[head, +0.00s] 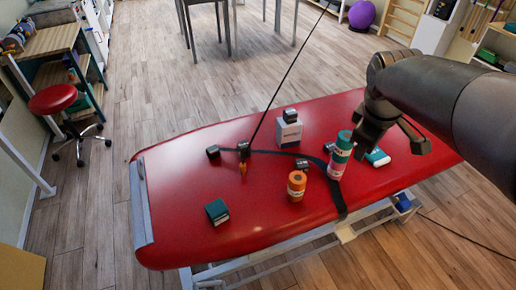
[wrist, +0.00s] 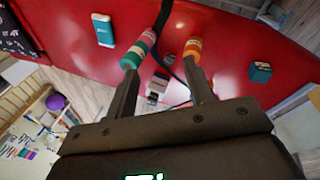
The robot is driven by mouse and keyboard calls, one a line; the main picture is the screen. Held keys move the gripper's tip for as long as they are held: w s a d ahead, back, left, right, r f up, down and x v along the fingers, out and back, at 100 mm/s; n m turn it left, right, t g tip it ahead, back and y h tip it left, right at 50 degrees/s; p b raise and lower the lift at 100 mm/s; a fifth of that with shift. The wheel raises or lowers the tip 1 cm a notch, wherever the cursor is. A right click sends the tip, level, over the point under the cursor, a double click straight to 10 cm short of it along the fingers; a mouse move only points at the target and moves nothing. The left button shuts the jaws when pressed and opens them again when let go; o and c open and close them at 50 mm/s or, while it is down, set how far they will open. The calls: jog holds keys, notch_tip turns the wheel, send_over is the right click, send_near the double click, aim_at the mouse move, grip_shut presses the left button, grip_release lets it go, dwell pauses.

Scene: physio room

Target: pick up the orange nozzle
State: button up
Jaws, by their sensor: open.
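The orange nozzle (head: 243,168) is a small tapered piece below a dark block on the red treatment table, left of its middle in the head view. A long thin black line runs up from that block. My gripper (head: 391,146) is open and empty above the table's right part, well to the right of the nozzle. Its two spread fingers also show in the wrist view (wrist: 161,72).
The red table (head: 190,165) also holds an orange roll (head: 297,187), a teal banded stack (head: 341,155) close to my gripper, a white box (head: 289,133), a teal box (head: 217,212), a white-teal item (head: 377,157) and a dark strap (head: 338,197). The table's left end is mostly clear.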

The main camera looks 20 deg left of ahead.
jog(key=w+a+f+n, duration=0.4)
jog(key=w+a+n, duration=0.2)
jog(key=a, duration=0.2)
jog(key=n+g, duration=0.4)
jog(key=n, duration=1.4)
send_over(242, 164)
jog(key=shift+y, duration=0.3)
jog(key=f, duration=1.4)
jog(key=d+f, duration=0.1)
jog(key=f, duration=0.6)
jog(key=shift+w+f, duration=0.25)
jog(key=shift+f, duration=0.1)
jog(key=shift+a+f, duration=0.15)
jog(key=shift+f, duration=0.15)
notch_tip(242, 164, down, 5)
jog(key=shift+f, duration=0.15)
jog(key=f, duration=0.5)
jog(key=shift+s+a, duration=0.2)
jog(key=shift+a, duration=0.05)
grip_shut()
